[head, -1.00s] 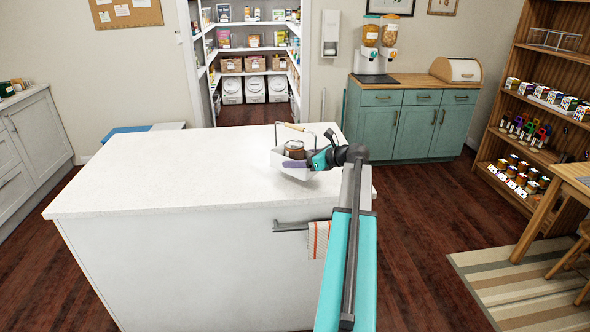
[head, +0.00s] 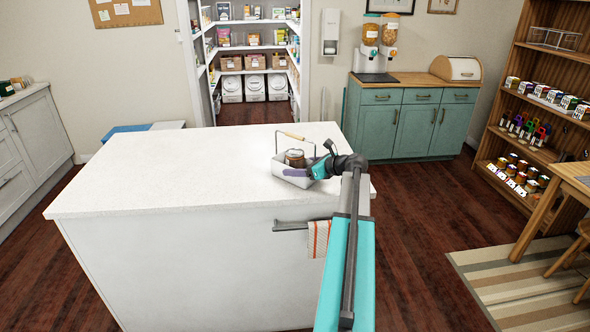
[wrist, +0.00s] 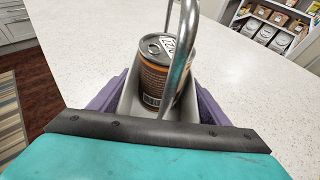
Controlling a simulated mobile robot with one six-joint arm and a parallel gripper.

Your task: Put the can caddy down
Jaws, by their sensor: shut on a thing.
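The can caddy (head: 294,178) is a white open carrier with a wire handle and a wooden grip bar. It is at the right end of the white island counter (head: 170,165), looking level and at or very near the top; I cannot tell if it touches. A brown can (head: 295,158) stands in it, and the can (wrist: 168,75) shows close in the wrist view with its silver lid. My gripper (head: 308,172) is shut on the caddy from the right. In the wrist view its purple fingers flank the caddy (wrist: 133,100), whose lower part is hidden.
Most of the counter to the left is bare. A striped towel (head: 319,238) hangs on a bar at the island's front. A green cabinet (head: 411,125) with dispensers stands behind on the right, and a wooden shelf (head: 520,120) stands farther right.

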